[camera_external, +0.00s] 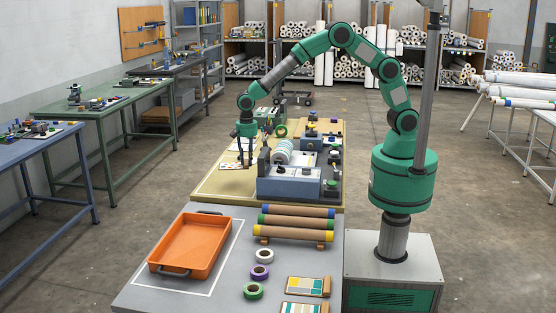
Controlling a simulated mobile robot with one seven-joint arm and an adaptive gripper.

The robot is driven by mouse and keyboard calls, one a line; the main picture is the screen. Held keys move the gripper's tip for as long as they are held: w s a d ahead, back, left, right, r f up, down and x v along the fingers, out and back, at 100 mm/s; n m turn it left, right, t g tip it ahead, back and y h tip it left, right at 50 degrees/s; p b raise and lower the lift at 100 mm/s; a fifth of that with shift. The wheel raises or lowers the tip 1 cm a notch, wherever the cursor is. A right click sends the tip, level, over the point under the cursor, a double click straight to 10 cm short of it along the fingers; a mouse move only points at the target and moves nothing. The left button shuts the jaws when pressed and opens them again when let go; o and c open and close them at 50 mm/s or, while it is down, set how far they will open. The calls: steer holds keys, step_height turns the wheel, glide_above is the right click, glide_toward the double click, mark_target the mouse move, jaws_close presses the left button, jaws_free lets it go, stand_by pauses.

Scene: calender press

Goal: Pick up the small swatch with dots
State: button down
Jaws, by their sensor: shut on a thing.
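My gripper (245,166) points straight down over the left part of the tan work mat, just left of the calender press (290,187). It is shut on a small pale swatch, which is mostly hidden by the fingers at this size. White swatches (229,167) lie flat on the mat beside and behind the fingertips; dark marks show on them. The dot pattern is too small to make out clearly. I cannot tell whether the held piece is clear of the mat.
The blue-grey press with its striped roll (283,152) stands close to the right of my gripper. In front, a grey table holds an orange tray (191,245), cardboard rolls (296,222), tape rolls (260,272) and colour cards (307,287). A green roll (281,131) lies behind.

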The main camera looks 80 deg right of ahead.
steer(key=shift+r, duration=0.75)
